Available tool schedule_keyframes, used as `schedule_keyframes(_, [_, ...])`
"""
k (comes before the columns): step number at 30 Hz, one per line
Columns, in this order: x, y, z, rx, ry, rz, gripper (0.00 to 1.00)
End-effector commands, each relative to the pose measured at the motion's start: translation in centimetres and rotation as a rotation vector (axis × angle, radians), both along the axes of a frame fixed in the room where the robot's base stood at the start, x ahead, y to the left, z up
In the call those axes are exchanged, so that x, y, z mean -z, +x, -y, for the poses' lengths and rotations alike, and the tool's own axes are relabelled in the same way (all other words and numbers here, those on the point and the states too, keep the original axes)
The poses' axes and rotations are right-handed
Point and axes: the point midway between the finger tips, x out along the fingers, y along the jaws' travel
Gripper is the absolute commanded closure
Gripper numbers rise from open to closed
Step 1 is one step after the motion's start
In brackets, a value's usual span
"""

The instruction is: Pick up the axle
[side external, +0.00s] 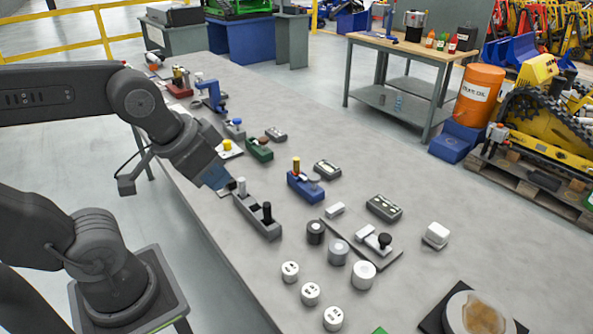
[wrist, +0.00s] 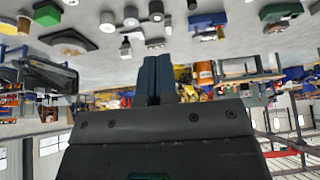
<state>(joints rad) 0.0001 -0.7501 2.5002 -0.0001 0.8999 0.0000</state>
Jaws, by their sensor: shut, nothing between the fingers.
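My gripper (side external: 229,186) is over the left edge of the table in the side external view, with its blue fingers pointing down and right. In the wrist view its blue fingers (wrist: 157,60) are together and empty. Just right of the fingertips is a grey block (side external: 257,217) carrying a light metal peg (side external: 242,187) and a black peg (side external: 267,212). A blue block (side external: 304,189) farther right carries an upright brass-coloured pin (side external: 296,165). I cannot tell for certain which part is the axle.
Several metal and white cylinders, among them a large white one (side external: 363,275), stand at the near side. A grey plate (side external: 385,252) with small parts and a dark green block (side external: 259,149) are also on the grey table (side external: 420,170).

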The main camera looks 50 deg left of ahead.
Motion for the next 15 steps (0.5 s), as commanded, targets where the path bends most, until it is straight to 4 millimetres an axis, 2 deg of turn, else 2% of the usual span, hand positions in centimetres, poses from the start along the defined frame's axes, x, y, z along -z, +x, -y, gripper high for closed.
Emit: schedule_keyframes(15, [0.0, 0.01, 0.0, 0.0, 0.0, 0.0, 0.99])
